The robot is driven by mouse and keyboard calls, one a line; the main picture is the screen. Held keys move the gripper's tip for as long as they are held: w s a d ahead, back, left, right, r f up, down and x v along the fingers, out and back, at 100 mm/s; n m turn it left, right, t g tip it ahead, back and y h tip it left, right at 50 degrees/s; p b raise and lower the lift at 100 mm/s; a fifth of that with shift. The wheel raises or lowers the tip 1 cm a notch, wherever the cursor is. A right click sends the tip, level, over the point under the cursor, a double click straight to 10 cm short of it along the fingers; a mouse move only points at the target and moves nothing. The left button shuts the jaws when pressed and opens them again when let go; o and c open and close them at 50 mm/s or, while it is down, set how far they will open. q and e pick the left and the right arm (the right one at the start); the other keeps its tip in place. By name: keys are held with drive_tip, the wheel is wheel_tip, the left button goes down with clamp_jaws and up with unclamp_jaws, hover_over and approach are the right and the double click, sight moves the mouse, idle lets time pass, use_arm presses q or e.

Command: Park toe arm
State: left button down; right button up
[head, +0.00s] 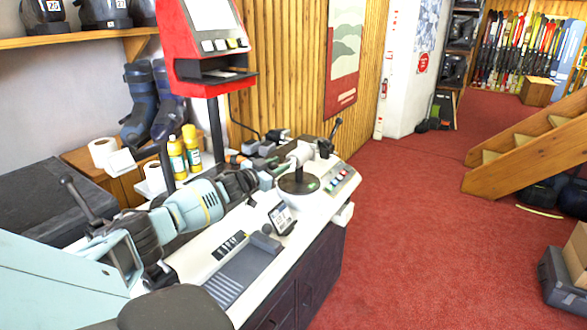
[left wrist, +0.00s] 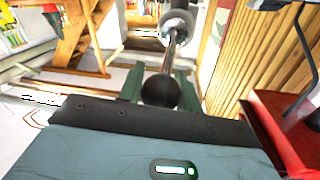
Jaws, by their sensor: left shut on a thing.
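My left gripper (head: 267,179) reaches over the bench from the left, beside the binding machine's black round plate (head: 298,185). In the left wrist view its two green fingers (left wrist: 160,88) are shut on a black ball knob (left wrist: 160,92). The knob sits at the end of a shiny metal rod, the toe arm (left wrist: 171,52), which runs up to a grey collar (left wrist: 177,22). In the head view the knob is hidden by the gripper, and the rod is hard to make out. My right gripper is in neither view.
A black-knobbed lever (head: 335,127) stands behind the plate. A red screen stand (head: 205,45), yellow bottles (head: 191,147) and paper rolls (head: 103,152) crowd the back. A small display (head: 282,218) and a grey tray (head: 245,272) lie in front.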

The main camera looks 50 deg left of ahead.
use_arm(q)
drive_tip(key=shift+a+r+m+h, duration=0.1)
drive_tip(key=shift+a+m+h, duration=0.2)
drive_tip(key=shift+r, duration=0.1)
drive_tip(key=c, duration=1.3)
unclamp_jaws()
drive_tip(key=o, duration=0.3)
drive_tip(key=shift+a, duration=0.1)
drive_tip(key=shift+f, duration=0.2)
drive_tip(key=shift+s, duration=0.15)
